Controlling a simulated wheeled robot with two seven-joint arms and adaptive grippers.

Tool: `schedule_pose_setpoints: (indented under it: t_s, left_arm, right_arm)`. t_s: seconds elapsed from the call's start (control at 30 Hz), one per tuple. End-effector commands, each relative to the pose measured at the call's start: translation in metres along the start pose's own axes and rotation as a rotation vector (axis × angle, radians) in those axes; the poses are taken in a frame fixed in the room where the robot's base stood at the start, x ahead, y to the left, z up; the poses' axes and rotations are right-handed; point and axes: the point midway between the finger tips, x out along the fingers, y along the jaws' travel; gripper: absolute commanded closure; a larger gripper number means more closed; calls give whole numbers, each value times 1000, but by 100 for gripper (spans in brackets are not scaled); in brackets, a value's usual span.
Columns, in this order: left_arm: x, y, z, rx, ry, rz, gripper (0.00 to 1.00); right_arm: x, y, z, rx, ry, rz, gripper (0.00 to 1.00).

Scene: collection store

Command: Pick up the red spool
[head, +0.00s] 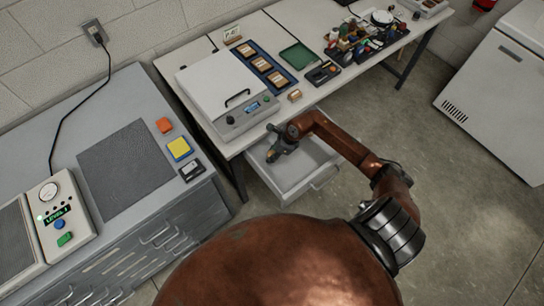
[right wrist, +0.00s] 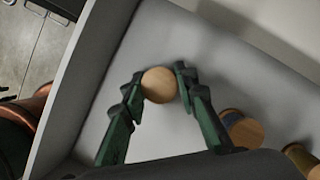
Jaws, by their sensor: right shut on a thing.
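My right gripper (head: 274,155) reaches into the open grey drawer (head: 312,190) under the table. In the right wrist view, my right gripper (right wrist: 160,85) has its two dark green fingers closed on either side of a spool (right wrist: 159,85). Only the round, pale wooden end of this spool shows, so its thread colour is hidden. Two more spools lie to the right of the right finger: one with a wooden end (right wrist: 241,128), and one with olive-yellow thread (right wrist: 301,158), partly cut off by the frame. My left gripper is out of view.
The drawer walls (right wrist: 82,75) stand close around the right gripper. Above the drawer, the table holds a white-lidded device (head: 222,82), a blue tray (head: 262,68), a green tray (head: 298,55) and a cluttered group of small items (head: 355,40). The floor to the right is clear.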

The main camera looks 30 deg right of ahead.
Motion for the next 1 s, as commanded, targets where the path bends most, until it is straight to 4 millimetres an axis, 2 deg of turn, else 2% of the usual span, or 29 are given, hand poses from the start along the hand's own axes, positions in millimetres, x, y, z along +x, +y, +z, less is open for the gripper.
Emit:
schedule_pose_setpoints:
  t_s: [0.1,0.37,0.57,0.67,0.93,1.0]
  left_arm:
    - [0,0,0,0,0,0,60]
    - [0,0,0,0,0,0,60]
    - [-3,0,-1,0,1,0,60]
    - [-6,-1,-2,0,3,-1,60]
    - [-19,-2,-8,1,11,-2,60]
    - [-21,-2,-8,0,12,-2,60]
  right_arm:
    - [0,0,0,0,0,0,93]
    - [-1,0,0,0,0,0,94]
    - [-14,-1,6,-2,0,-2,94]
    - [-31,-2,12,-4,1,-4,94]
    - [-104,28,-6,-4,4,-3,94]
    - [-116,40,-19,-2,6,-1,94]
